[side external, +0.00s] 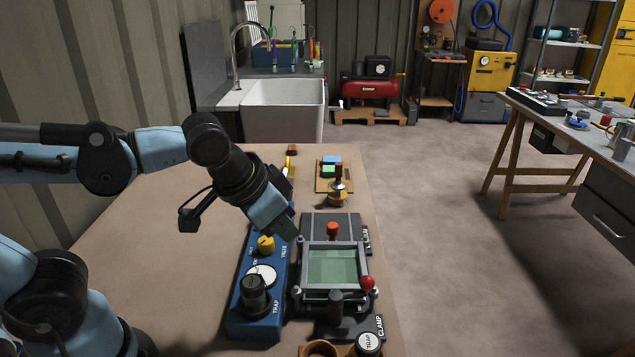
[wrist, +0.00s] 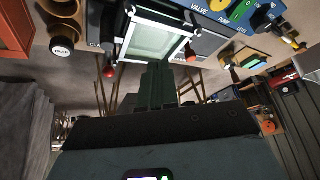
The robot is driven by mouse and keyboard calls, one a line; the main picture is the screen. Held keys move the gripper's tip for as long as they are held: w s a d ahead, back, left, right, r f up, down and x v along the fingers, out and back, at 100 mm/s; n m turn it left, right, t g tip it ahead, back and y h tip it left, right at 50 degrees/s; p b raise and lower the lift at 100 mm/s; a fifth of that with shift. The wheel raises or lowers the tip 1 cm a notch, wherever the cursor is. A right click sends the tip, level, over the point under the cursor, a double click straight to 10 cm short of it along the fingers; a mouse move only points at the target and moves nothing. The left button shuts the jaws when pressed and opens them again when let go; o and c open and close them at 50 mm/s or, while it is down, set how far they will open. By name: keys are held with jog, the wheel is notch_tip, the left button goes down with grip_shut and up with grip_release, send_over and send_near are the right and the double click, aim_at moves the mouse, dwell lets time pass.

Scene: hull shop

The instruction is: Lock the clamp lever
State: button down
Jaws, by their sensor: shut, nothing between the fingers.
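A clamp fixture with a grey metal frame (side external: 303,270) around a pale green pane (side external: 333,266) stands on the bench; the pane also shows in the wrist view (wrist: 155,40). A lever with a red ball knob (side external: 368,284) rises at its right front corner, near a CLAMP label (side external: 380,325); the knob shows in the wrist view (wrist: 108,72). An orange-red knob (side external: 332,230) stands at the frame's far side and in the wrist view (wrist: 192,57). My gripper (side external: 287,228) is shut and empty, above the frame's far left corner, apart from both knobs; its fingers show in the wrist view (wrist: 157,85).
A blue control box (side external: 240,318) with a yellow knob (side external: 265,244) and a black knob (side external: 254,293) lies left of the fixture. The bench (side external: 160,240) is clear at left.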

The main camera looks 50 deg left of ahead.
jog(key=s+d+r+m, duration=0.1)
jog(key=d+r+m, duration=0.1)
jog(key=d, duration=0.7)
jog(key=s+d+r+m+y, duration=0.1)
jog(key=d+r+m, duration=0.1)
jog(key=d, duration=0.7)
jog(key=shift+s+y, duration=0.3)
jog(key=shift+f, duration=0.1)
send_near(370, 286)
jog(key=d+f, duration=0.3)
jog(key=f, duration=0.1)
jog(key=shift+w+f, duration=0.1)
jog(key=shift+w, duration=0.2)
jog(key=shift+w+a+f, duration=0.45)
jog(key=shift+w+a, duration=0.15)
jog(key=shift+a, duration=0.15)
jog(key=shift+w+a+f, duration=0.45)
jog(key=shift+w+a, duration=0.15)
jog(key=shift+a, duration=0.15)
